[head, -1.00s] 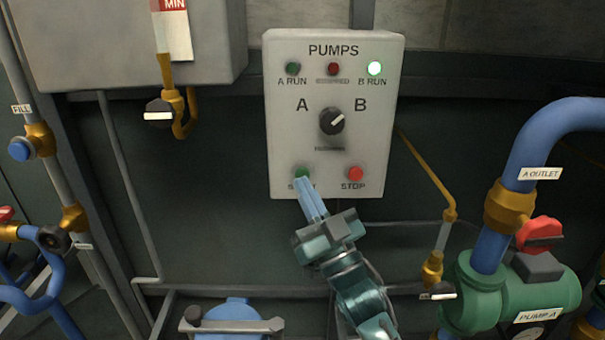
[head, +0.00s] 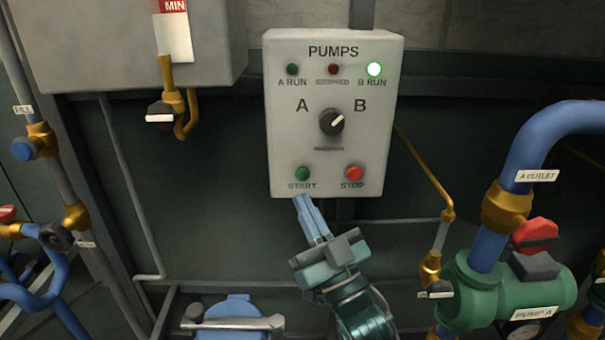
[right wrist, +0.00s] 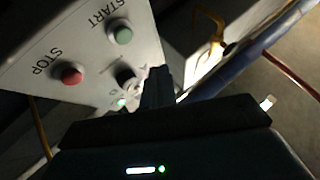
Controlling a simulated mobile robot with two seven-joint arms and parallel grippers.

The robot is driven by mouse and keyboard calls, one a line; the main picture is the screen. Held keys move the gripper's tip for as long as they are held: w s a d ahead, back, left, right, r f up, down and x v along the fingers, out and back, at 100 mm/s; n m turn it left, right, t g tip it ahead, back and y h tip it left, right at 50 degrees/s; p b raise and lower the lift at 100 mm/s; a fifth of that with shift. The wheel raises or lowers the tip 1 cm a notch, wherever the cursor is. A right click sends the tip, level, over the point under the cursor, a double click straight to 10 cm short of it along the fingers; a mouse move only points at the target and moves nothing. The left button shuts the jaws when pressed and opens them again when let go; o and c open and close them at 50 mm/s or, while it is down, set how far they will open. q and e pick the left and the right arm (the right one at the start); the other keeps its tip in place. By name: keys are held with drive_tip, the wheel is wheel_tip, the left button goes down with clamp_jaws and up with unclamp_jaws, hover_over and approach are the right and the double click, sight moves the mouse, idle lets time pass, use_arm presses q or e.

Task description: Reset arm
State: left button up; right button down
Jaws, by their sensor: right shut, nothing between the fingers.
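My right gripper (head: 299,199) is shut and empty, its fingertips just below the green START button (head: 302,174) in the head view. The pump panel (head: 285,140) is a pale box with a red STOP button (head: 354,173) and a black A/B selector knob (head: 331,121) whose white mark points up and right, toward B. The B RUN lamp (head: 374,69) is lit green; the A RUN lamp (head: 292,69) is dark. In the right wrist view, the shut fingers (right wrist: 158,82) show near the START button (right wrist: 122,33). My left gripper is not in view.
Pump A (head: 534,290) with blue pipes and a red-handled valve (head: 535,235) stands at the right. Blue pipes and valves (head: 25,149) are at the left. A blue lidded part (head: 232,309) with a grey bar lies below. A gauge box hangs upper left.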

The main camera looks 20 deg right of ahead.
idle(0.3)
drive_tip(key=s+f+g+h+p, duration=0.1)
drive_tip(key=s+f+g, duration=0.25)
drive_tip(key=f, duration=0.55)
drive_tip(key=s+f+g+h+p, duration=0.15)
drive_tip(key=f+g, duration=0.25)
drive_tip(key=f, duration=0.5)
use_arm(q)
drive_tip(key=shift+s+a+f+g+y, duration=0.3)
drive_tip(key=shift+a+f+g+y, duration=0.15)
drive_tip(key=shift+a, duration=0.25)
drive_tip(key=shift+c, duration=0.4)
use_arm(e)
drive_tip(key=s+f+g, duration=0.6)
drive_tip(key=s+f, duration=0.5)
drive_tip(key=f, duration=0.1)
drive_tip(key=shift+s+d+f+h, duration=0.15)
drive_tip(key=shift+h, duration=0.2)
